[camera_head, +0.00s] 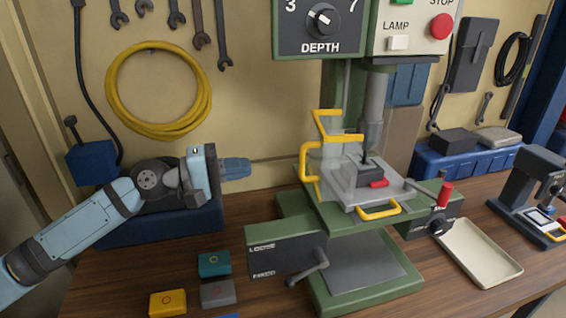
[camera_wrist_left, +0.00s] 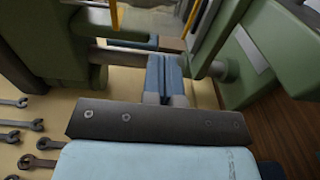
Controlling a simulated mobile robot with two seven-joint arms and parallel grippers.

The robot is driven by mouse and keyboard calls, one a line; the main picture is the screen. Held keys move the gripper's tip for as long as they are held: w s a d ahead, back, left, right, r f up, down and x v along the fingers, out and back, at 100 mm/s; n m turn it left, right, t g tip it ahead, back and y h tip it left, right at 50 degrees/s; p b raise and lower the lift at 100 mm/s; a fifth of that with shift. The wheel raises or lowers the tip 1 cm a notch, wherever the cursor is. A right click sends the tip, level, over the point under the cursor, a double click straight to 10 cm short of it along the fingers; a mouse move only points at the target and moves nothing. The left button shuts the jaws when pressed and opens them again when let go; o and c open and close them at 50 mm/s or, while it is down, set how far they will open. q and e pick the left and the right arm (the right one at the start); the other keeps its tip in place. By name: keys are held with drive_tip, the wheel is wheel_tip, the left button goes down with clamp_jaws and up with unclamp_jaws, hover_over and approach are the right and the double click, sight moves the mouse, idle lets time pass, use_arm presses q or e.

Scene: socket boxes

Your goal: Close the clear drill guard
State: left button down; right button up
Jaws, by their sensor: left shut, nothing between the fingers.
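The clear drill guard (camera_head: 330,152) has yellow edging and a yellow handle (camera_head: 305,162). It stands to the left of the drill chuck (camera_head: 372,135), and its see-through panel is hard to make out. My left gripper (camera_head: 248,167) is shut and empty, left of the guard and apart from it, pointing right. In the left wrist view the shut blue fingers (camera_wrist_left: 165,65) point toward the green drill press, with yellow strips (camera_wrist_left: 190,18) beyond them. My right gripper is not in view.
A dark clamped block (camera_head: 362,175) with a red part sits on the drill table. The depth and lamp panels (camera_head: 320,25) hang above. A crank (camera_head: 308,270) juts out in front. Small coloured boxes (camera_head: 215,264) lie front left, and a cream tray (camera_head: 480,252) lies right.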

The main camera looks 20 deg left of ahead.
use_arm(q)
drive_tip(key=w+d+p, duration=0.2)
drive_tip(key=d+p, duration=0.1)
drive_tip(key=d, duration=0.5)
drive_tip(key=shift+w+d, duration=0.2)
drive_tip(key=shift+w, duration=0.05)
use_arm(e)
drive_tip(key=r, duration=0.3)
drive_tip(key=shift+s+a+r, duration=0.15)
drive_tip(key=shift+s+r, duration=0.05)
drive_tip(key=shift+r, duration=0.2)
